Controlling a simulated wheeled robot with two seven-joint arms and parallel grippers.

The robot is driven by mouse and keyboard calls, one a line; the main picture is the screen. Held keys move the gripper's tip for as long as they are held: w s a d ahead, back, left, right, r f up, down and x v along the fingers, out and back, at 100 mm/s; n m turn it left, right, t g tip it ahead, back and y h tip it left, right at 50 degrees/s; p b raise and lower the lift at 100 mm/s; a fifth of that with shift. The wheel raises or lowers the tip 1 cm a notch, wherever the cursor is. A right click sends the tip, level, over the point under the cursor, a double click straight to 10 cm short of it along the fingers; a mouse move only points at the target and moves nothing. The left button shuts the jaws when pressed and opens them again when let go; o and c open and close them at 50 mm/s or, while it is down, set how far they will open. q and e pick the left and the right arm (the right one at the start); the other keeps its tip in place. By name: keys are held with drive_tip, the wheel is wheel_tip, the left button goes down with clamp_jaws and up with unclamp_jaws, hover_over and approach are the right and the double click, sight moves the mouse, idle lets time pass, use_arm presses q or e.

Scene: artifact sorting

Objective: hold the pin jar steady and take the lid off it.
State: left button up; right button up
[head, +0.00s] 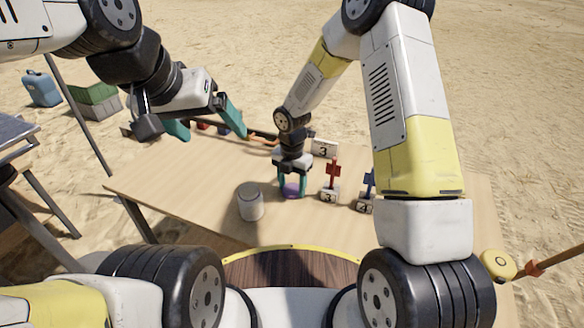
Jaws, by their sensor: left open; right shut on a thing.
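A grey-white cylindrical jar (250,203) stands upright on the table (165,190), left of my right gripper. I cannot tell if its top is a separate lid. My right gripper (292,186) points down with its teal fingers shut on a small purple object (292,188) at table height. The fingers partly hide this object, so I cannot tell if it is a jar or a lid. My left gripper (207,125) is open and empty, above the far left part of the table, away from the jar.
Red (332,172) and blue (369,182) upright pieces on numbered blocks stand right of my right gripper. A numbered sign (324,149) stands behind them. A brown curved panel with a yellow rim (290,247) lies at the near edge. The table's left part is clear.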

drive_tip(key=shift+f, duration=0.15)
drive_tip(key=o, duration=1.5)
wheel_tip(320, 180, up, 12)
wheel_tip(320, 180, up, 8)
drive_tip(key=f+m+t, duration=0.1)
drive_tip(key=m, duration=0.4)
hover_over(293, 189)
drive_tip(key=s+d, duration=0.2)
drive_tip(key=d, duration=0.2)
drive_tip(key=s+d+r+m+t, duration=0.1)
drive_tip(key=s+d+r+m, duration=0.2)
drive_tip(key=s+r+m, duration=0.2)
drive_tip(key=s+d+r+m+t+y, duration=0.1)
drive_tip(key=s+d+r+m+t, duration=0.1)
drive_tip(key=s+r+m, duration=0.3)
drive_tip(key=s+d+r+m+t+y, duration=0.1)
drive_tip(key=s+d+r+m, duration=0.3)
drive_tip(key=s+m, duration=0.5)
drive_tip(key=shift+s+d+r+m+t, duration=0.1)
drive_tip(key=shift+d+r+m+t, duration=0.1)
drive_tip(key=shift+m, duration=0.75)
drive_tip(key=shift+d+r+m+t, duration=0.1)
drive_tip(key=shift+r+m+t, duration=0.15)
drive_tip(key=shift+m, duration=0.65)
drive_tip(key=shift+s+d+r+m+t, duration=0.1)
drive_tip(key=shift+r+m+t, duration=0.1)
drive_tip(key=shift+m, duration=0.75)
